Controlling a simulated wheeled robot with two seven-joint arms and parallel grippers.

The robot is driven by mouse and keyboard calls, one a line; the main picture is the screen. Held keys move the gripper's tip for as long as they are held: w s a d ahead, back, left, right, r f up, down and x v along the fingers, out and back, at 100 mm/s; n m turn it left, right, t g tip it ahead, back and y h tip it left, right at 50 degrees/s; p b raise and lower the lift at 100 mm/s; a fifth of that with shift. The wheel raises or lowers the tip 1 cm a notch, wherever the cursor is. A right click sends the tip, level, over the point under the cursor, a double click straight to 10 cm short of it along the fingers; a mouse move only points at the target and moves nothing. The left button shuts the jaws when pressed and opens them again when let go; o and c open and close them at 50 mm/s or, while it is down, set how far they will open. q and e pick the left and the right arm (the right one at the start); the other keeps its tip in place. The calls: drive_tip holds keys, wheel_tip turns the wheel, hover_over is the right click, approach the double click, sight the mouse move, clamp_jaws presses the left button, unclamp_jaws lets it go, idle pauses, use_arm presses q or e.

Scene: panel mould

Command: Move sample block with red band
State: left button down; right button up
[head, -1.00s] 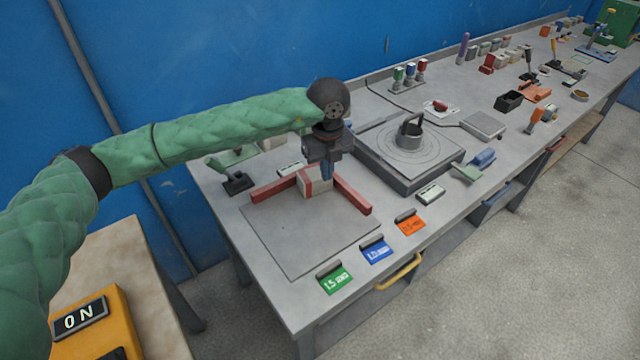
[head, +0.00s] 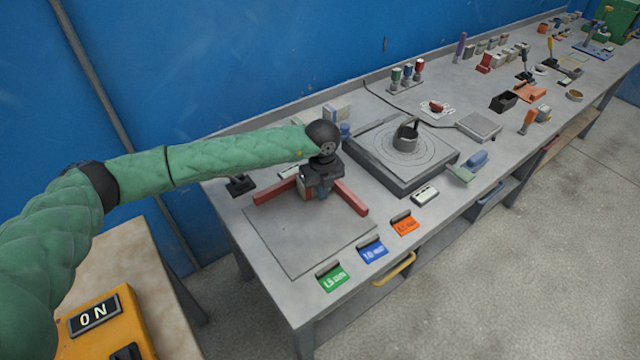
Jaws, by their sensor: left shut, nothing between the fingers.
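The sample block with the red band (head: 303,186) is pale with a red stripe. It stands at the corner of the two red rails at the back of the grey plate (head: 305,238). Most of it is hidden behind my left gripper. My left gripper (head: 320,197) points down just in front of the block, low over the plate. Its fingers are shut with nothing between them. I cannot tell whether they touch the block. My right gripper is out of view.
Red rails (head: 350,198) border the plate's back. A round-topped turntable unit (head: 403,155) stands to the right. The plate's front part is clear.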

use_arm(q)
drive_tip(key=shift+w+a, duration=0.25)
drive_tip(key=shift+w, duration=0.25)
drive_tip(key=shift+w+p, duration=0.1)
drive_tip(key=shift+p, duration=0.2)
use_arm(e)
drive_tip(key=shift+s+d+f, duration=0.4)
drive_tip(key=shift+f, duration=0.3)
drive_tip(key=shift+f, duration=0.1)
